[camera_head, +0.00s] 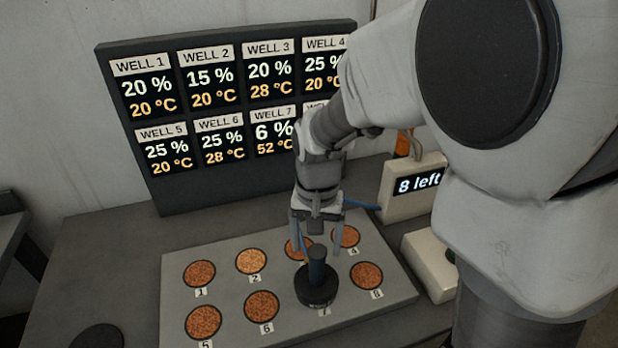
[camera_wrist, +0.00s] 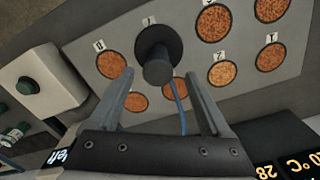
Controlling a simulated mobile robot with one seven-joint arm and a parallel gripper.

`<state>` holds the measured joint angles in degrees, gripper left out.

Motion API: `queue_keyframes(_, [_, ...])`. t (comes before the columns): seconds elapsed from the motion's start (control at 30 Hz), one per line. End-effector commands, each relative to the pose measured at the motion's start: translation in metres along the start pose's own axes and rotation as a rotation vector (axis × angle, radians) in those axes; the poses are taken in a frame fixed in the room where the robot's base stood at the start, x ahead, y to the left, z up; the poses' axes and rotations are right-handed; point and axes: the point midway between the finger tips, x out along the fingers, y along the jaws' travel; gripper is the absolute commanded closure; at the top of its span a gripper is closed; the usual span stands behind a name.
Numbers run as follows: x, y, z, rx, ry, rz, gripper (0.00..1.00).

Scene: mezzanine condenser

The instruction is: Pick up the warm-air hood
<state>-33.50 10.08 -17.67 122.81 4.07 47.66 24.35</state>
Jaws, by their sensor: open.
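The warm-air hood, a black disc with an upright cylindrical handle (camera_head: 317,284), sits over well 7 on the grey well plate (camera_head: 185,258). It also shows in the wrist view (camera_wrist: 158,50), its handle end facing the camera. My gripper (camera_head: 316,243) is open and empty, pointing down just behind the handle in the head view. In the wrist view my fingers (camera_wrist: 160,76) are spread, with the handle between or just beyond their tips. I cannot tell whether they touch it. The hood hides well 7.
Several open wells of orange-brown grains (camera_head: 261,306) surround the hood. A display board (camera_head: 205,190) stands behind, showing well 7 at 6 % and 52 °C. A box reading "8 left" (camera_head: 413,192) and a pale box with a green button (camera_wrist: 45,75) stand beside the plate. A blue cable (camera_wrist: 180,108) runs near my gripper.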

Motion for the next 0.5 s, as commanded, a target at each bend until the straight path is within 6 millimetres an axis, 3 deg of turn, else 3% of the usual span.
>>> queue_keyframes(0.1, [0.018,0.000,0.001,0.001,-0.003,0.001,0.18])
queue_keyframes(0.33, [0.033,0.001,0.001,0.000,-0.002,0.001,0.18])
queue_keyframes(0.5, [0.060,0.004,0.001,0.002,-0.003,0.002,0.18])
